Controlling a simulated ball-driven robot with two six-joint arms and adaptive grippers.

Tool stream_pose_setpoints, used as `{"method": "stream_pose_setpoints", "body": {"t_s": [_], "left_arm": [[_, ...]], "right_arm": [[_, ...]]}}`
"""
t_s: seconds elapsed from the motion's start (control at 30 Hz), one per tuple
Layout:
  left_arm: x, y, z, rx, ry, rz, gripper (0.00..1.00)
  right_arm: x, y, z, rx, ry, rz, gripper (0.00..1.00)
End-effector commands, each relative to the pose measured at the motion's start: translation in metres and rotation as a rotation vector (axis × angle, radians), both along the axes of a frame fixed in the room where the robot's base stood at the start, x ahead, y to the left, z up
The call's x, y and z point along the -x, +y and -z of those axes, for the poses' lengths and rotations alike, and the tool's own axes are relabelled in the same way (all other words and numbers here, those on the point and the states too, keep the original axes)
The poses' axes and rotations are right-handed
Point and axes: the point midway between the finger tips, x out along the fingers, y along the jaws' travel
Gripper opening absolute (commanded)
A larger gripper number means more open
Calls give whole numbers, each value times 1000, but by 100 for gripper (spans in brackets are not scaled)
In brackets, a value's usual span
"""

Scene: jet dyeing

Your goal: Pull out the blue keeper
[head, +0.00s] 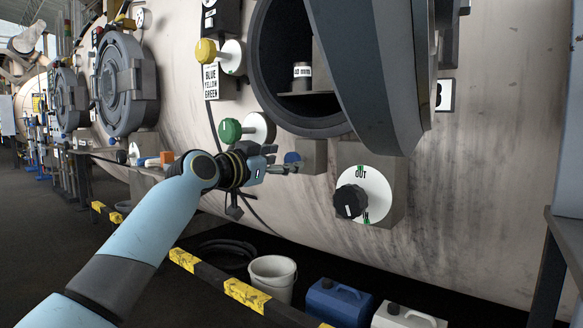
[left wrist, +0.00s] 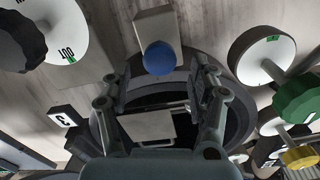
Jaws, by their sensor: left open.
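The blue keeper (head: 292,158) is a round blue knob on a grey block (head: 313,156) on the machine's pale wall, below the open round port. It also shows in the left wrist view as a blue ball (left wrist: 159,58) in front of its block. My left gripper (head: 284,168) is open and empty, with its fingers close to the keeper. In the left wrist view the blue ball lies between the directions of the two fingers (left wrist: 160,82), a little beyond their tips. I cannot tell whether they touch it. My right gripper is not in view.
A green knob (head: 230,131) and a yellow knob (head: 206,51) are to the left, by a sign (head: 211,81) reading blue, yellow, green. A black-knobbed dial (head: 351,201) marked OUT is to the right. The open door (head: 373,70) hangs above. A white bucket (head: 272,279) stands below.

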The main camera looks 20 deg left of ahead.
Motion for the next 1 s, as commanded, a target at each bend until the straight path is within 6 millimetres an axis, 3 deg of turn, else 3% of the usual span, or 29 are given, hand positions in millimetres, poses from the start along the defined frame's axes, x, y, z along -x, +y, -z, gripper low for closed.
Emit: {"method": "stream_pose_setpoints", "body": {"t_s": [0.2, 0.57, 1.0], "left_arm": [[-27, -10, 2, 3, 1, 1, 60], [-33, -12, 1, 1, 1, 0, 60], [-33, -12, 1, 1, 1, 0, 5]], "right_arm": [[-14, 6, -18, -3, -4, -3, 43], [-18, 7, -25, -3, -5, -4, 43], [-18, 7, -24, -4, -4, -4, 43]]}}
